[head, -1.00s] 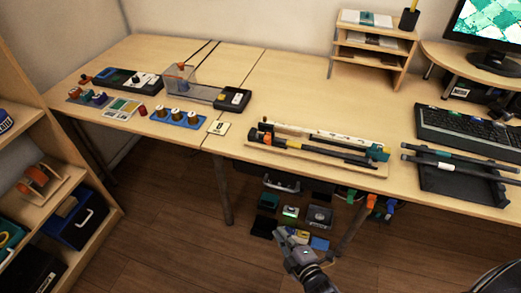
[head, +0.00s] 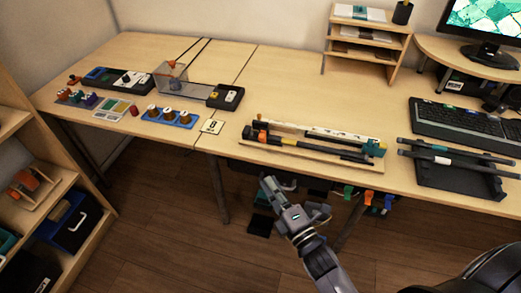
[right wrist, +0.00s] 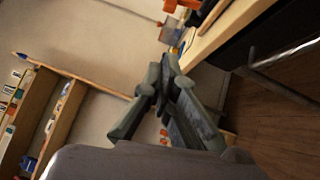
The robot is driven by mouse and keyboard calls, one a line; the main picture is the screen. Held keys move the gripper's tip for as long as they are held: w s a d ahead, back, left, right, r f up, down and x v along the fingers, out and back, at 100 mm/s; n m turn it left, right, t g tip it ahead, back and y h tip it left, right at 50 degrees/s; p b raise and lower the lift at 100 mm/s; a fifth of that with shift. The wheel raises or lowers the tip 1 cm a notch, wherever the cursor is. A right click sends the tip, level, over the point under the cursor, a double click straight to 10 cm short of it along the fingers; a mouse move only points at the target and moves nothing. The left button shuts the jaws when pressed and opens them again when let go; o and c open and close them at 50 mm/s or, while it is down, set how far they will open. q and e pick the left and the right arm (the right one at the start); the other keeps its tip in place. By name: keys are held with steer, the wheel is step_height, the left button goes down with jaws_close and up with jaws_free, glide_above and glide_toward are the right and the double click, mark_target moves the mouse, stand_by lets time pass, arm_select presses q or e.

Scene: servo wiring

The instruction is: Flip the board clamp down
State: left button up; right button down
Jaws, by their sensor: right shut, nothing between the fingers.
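A dark board (head: 113,78) with small fittings lies at the back left of the table. An orange-handled part (head: 74,79) stands at its left end, and another orange part (head: 172,64) shows at a clear box (head: 170,82). Which of them is the board clamp I cannot tell at this size. My right gripper (head: 268,184) is shut and empty, in front of the table's front edge and well apart from the board. In the right wrist view its fingers (right wrist: 167,62) come together, with a blurred orange part beyond. My left gripper is not in view.
A blue tray with spools (head: 172,117) and a small white card (head: 212,127) lie near the front edge. A wooden base (head: 300,158) with long rods is at the middle. A shelf unit (head: 75,235) stands at the left. Bare table lies behind the rods.

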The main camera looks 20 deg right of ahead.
mark_target(263, 138)
steer(key=d+p+x, duration=0.1)
steer(key=d+x, duration=0.1)
steer(key=x, duration=0.9)
steer(key=shift+w+d+r+p, duration=0.2)
steer(key=shift+d+p, duration=0.1)
steer(key=shift+d, duration=0.1)
